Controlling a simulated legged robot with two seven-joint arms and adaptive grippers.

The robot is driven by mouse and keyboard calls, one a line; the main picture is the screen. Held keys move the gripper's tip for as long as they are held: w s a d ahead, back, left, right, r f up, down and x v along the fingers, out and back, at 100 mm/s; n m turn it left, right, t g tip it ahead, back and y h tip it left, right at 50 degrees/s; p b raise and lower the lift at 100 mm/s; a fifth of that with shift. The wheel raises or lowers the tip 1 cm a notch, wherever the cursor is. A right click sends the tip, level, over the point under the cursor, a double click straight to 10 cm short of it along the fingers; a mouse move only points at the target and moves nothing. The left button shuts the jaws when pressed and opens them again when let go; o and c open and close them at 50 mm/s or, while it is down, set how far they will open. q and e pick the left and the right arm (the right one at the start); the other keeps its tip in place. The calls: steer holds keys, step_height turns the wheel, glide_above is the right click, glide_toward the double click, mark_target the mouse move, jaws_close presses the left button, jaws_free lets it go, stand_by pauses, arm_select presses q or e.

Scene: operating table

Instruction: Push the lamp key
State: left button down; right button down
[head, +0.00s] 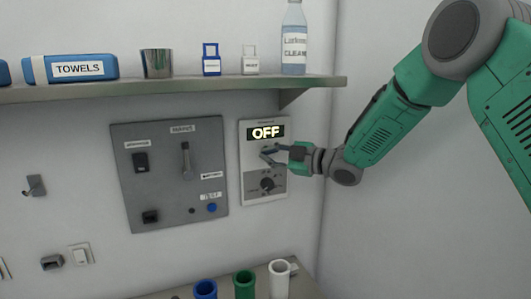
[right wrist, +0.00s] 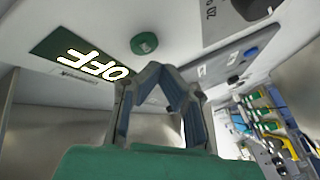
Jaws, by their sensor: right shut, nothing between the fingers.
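A white wall panel (head: 246,180) has a display (head: 266,133) reading OFF and a dark round knob (head: 267,185) below it. The display also shows in the right wrist view (right wrist: 88,64), with a round green button (right wrist: 144,43) beside it. No label that I can read says which control is the lamp key. My right gripper (head: 268,154) is in front of this panel, between display and knob, and hides part of it. Its fingers are shut and empty, with the tips near the green button; I cannot tell whether they touch. My left gripper is not in view.
A grey panel (head: 165,198) with several switches is left of the white panel. Above, a shelf (head: 215,88) holds a towel pack (head: 78,69), a metal cup (head: 157,64) and a bottle (head: 294,40). Below stand blue, green and white tubes (head: 279,280). A side wall is close on the right.

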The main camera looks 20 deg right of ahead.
steer(key=shift+w+a+r, duration=0.15)
steer(key=shift+w+a, duration=0.1)
steer(key=shift+a, duration=0.2)
steer(key=shift+d, duration=0.75)
steer(key=shift+w+a, duration=0.15)
steer(key=shift+a, duration=0.25)
steer(key=shift+w+a, duration=0.15)
steer(key=shift+a, duration=0.1)
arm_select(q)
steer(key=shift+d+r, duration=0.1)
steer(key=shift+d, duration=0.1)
arm_select(e)
steer(key=shift+w+d, duration=0.1)
steer(key=shift+d, duration=0.4)
steer(key=shift+s, duration=0.5)
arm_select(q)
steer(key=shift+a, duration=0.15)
arm_select(e)
steer(key=shift+s, duration=0.25)
steer(key=shift+d+f, duration=0.1)
steer(key=shift+f, duration=0.1)
